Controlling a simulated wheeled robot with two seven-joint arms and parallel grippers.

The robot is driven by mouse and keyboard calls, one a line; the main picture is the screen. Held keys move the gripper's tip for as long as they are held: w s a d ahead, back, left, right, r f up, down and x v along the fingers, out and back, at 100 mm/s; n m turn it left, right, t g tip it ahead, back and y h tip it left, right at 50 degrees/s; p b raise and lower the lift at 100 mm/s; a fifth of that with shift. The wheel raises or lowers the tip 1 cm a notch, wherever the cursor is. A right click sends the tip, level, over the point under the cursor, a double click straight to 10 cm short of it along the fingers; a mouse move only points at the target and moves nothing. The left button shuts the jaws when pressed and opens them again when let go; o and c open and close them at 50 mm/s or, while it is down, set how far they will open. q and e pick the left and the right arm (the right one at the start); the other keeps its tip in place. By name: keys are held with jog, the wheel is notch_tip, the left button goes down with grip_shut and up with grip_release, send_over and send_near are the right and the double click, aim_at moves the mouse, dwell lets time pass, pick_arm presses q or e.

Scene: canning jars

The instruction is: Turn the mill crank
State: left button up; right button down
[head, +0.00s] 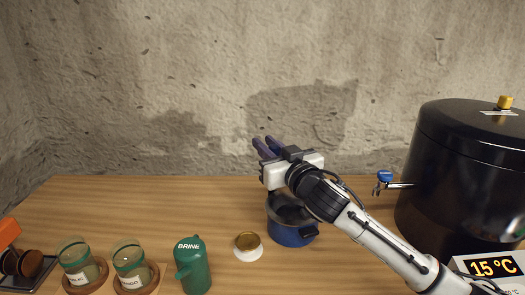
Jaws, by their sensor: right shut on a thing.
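A blue pot-shaped vessel (291,233) with a grey bowl-like top stands on the wooden table. It appears to be the mill. My right arm reaches in from the lower right, and my right gripper (268,148) is above and just behind the vessel, its dark fingers pointing away to the upper left. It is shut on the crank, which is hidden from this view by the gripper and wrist. The wrist also covers part of the vessel's top. My left gripper is not in view.
A large black canner (465,165) with a blue-handled tap (385,177) stands right, behind a 15 °C display (492,267). The table's back left is clear.

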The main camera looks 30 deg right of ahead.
jog(key=shift+w+d+r+m+h, duration=0.15)
jog(key=shift+d+m+h, duration=0.25)
jog(key=shift+h, duration=0.3)
jog(key=shift+w+d+f+m+h, duration=0.1)
jog(key=shift+d+m+h, duration=0.15)
jog(key=shift+m+h, duration=0.35)
jog(key=shift+d, duration=0.1)
jog(key=shift+r, duration=0.1)
jog(key=c, duration=1.6)
grip_release()
